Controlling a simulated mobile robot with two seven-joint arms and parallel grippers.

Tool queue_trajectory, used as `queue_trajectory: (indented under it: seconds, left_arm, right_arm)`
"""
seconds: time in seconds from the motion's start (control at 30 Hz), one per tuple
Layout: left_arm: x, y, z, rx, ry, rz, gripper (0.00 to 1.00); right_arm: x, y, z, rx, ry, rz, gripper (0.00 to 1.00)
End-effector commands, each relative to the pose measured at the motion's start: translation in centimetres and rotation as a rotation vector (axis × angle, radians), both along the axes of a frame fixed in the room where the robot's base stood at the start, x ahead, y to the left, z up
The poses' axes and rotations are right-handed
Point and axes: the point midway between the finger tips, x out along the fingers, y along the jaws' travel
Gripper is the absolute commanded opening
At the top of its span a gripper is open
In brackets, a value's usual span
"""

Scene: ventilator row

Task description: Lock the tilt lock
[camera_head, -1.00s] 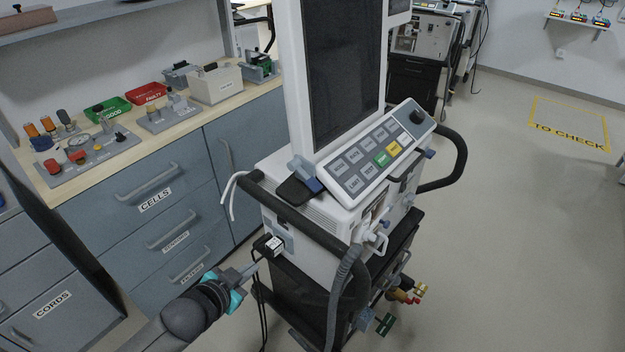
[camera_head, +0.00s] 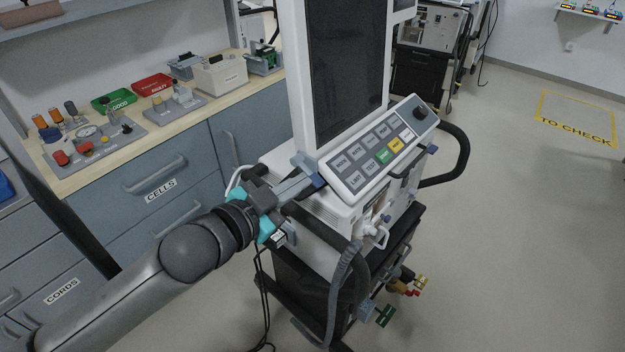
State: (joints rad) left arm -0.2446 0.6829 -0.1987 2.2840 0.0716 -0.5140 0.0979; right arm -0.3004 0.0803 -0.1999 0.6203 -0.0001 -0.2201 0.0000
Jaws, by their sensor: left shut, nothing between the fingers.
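The ventilator (camera_head: 325,215) stands in the middle with its tall dark screen (camera_head: 345,75) upright. My right gripper is not in view.
The button panel (camera_head: 380,152) slopes just right of the fingertips. A grey hose (camera_head: 345,285) and black cables (camera_head: 262,300) hang at the front. A workbench with drawers (camera_head: 165,185) stands on the left.

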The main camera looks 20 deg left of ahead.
Motion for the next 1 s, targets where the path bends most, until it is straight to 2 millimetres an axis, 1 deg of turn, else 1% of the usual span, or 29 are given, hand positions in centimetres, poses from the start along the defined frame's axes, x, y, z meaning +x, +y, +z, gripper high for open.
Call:
queue_trajectory:
  seconds: [0.03, 0.5, 0.6, 0.7, 0.83, 1.0]
  left_arm:
    - [0.7, -0.2, -0.1, -0.002, -0.002, 0.0, 0.0]
    - [6.4, -2.1, -1.5, 0.001, -0.002, 0.0, 0.0]
    - [6.5, -1.4, -3.4, 0.003, 0.004, 0.001, 0.0]
    - [6.7, -0.9, -4.4, 0.002, 0.003, 0.001, 0.0]
    - [6.8, -0.7, -5.1, 0.002, 0.002, -0.001, 0.0]
    - [6.9, -0.6, -5.2, 0.001, 0.001, -0.002, 0.0]
  right_arm:
    - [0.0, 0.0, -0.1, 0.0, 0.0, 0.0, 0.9]
    - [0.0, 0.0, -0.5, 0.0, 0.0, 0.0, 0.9]
    - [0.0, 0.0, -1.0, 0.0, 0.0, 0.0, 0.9]
    - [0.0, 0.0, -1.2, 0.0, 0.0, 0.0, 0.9]
    - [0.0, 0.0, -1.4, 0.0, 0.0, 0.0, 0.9]
    - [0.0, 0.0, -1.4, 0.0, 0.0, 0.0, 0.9]
